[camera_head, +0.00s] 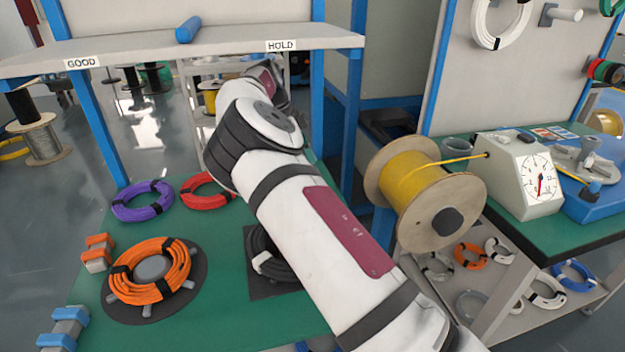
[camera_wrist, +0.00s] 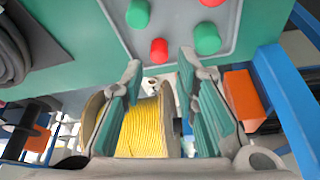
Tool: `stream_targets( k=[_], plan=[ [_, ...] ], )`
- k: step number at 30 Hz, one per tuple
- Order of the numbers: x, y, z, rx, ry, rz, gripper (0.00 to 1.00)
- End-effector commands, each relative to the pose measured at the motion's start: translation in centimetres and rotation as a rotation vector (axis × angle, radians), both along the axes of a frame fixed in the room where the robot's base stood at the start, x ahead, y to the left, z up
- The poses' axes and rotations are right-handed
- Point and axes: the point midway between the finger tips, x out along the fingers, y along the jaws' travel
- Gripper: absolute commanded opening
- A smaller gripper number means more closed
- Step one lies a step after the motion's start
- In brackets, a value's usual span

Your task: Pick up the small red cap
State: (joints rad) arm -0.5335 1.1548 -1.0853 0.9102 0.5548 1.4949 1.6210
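In the wrist view, a small red cap (camera_wrist: 158,50) lies near the edge of a grey tray (camera_wrist: 178,25), just past and between my fingertips. In the head view, my arm hides the gripper, and no cap shows.
A wooden spool of yellow cable (camera_head: 420,190) stands right of my arm. Orange (camera_head: 178,258), purple (camera_head: 142,201) and red (camera_head: 202,190) coils lie on the green table (camera_head: 218,290). A shelf (camera_head: 215,43) marked GOOD and HOLD spans above. An orange block (camera_wrist: 243,98) is right of my gripper.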

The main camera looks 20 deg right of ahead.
Motion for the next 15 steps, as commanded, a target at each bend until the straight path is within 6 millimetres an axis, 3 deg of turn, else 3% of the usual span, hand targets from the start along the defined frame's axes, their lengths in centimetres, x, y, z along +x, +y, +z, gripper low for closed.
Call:
stream_targets(
  k=[7, 15],
  plan=[
    [-0.4, -1.2, -3.2, -0.002, 0.002, -0.002, 0.28],
    [-0.4, -1.5, -3.8, -0.001, -0.001, 0.0, 0.28]
  ],
)
